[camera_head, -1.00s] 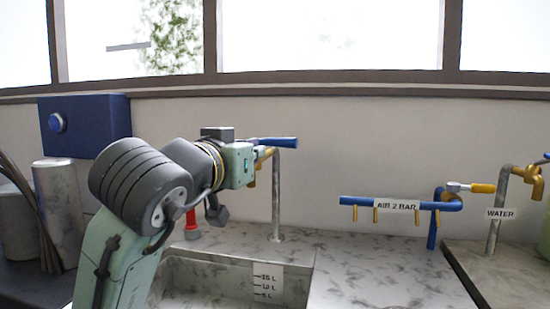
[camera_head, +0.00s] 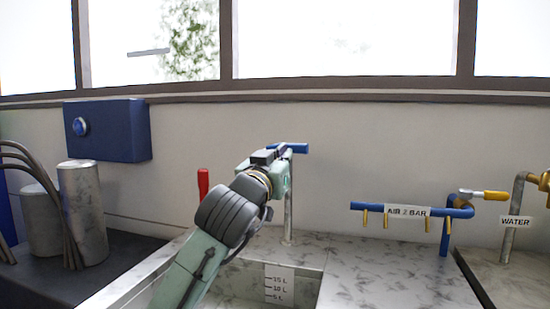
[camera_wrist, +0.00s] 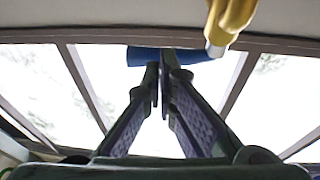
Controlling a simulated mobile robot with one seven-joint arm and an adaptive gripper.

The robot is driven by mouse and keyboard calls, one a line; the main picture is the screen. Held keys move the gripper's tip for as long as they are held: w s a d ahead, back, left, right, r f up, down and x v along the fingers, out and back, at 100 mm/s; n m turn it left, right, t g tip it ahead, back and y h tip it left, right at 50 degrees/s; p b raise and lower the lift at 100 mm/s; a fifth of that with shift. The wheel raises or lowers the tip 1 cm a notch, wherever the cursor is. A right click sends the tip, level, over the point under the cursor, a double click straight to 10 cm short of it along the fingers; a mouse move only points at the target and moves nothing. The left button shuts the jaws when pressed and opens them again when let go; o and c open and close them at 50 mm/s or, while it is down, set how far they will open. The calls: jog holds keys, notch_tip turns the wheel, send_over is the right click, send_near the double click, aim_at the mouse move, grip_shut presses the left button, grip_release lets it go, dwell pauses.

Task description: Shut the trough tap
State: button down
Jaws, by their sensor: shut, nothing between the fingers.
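The trough tap is a grey standpipe (camera_head: 288,215) behind the stone trough (camera_head: 262,255), with a blue lever (camera_head: 298,148) at its top. The lever points right in the head view. In the wrist view the blue lever (camera_wrist: 142,57) lies crosswise at the fingertips, and the brass tap body (camera_wrist: 229,20) is above right of them. My gripper (camera_wrist: 163,68) is shut with nothing between its fingers. Its tips overlap the lever in that view; I cannot tell whether they touch it. In the head view my arm hides the fingers and the brass body.
A blue pipe labelled AIR 2 BAR (camera_head: 390,210) with a yellow-handled valve (camera_head: 485,195) stands to the right. A WATER tap (camera_head: 510,215) is further right. A red handle (camera_head: 203,185) stands left of my arm. A blue wall box (camera_head: 115,130) and metal cylinders (camera_head: 85,210) are at left.

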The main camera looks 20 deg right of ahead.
jog(key=shift+x, duration=0.8)
jog(key=shift+w+d+r+p, duration=0.15)
jog(key=shift+w+d+p, duration=0.2)
jog(key=shift+w+d, duration=0.1)
